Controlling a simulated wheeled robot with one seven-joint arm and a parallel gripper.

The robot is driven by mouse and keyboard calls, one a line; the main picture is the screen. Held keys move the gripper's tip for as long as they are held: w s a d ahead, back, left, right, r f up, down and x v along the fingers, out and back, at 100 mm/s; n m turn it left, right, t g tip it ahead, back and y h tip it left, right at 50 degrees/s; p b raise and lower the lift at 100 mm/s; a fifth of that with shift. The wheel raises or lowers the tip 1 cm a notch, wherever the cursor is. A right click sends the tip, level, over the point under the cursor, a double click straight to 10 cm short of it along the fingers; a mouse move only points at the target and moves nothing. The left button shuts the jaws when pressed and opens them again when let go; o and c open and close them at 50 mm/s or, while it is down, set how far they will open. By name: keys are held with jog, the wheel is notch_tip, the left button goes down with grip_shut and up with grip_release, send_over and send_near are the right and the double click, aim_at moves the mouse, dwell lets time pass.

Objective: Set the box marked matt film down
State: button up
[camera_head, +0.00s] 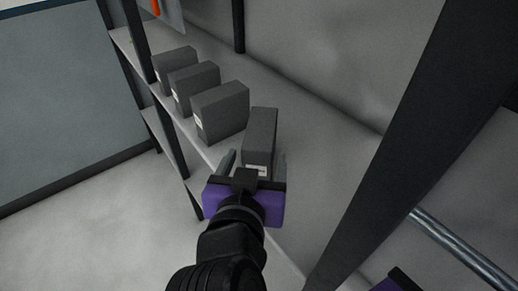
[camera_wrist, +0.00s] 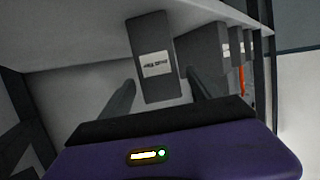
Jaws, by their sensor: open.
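A dark grey box (camera_head: 261,132) with a white label stands upright on the grey shelf (camera_head: 310,150), at the near end of a row. Its label also faces me in the wrist view (camera_wrist: 155,64), but the print is too blurred to read surely. My gripper (camera_head: 254,165) is open at the shelf's front edge. Its two fingers lie one on each side of the lower, front part of this box. In the wrist view there are gaps between the fingers (camera_wrist: 160,92) and the box's sides, so it looks unheld.
Several similar grey boxes stand in a row, among them the close neighbour (camera_head: 220,112) and two farther ones (camera_head: 194,86), (camera_head: 175,66). A dark rack post (camera_head: 415,130) rises at right. Shelf room is free right of and behind the box. An orange item (camera_head: 155,7) hangs farther back.

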jog(key=shift+v, duration=2.3)
jog(key=shift+s, duration=0.1)
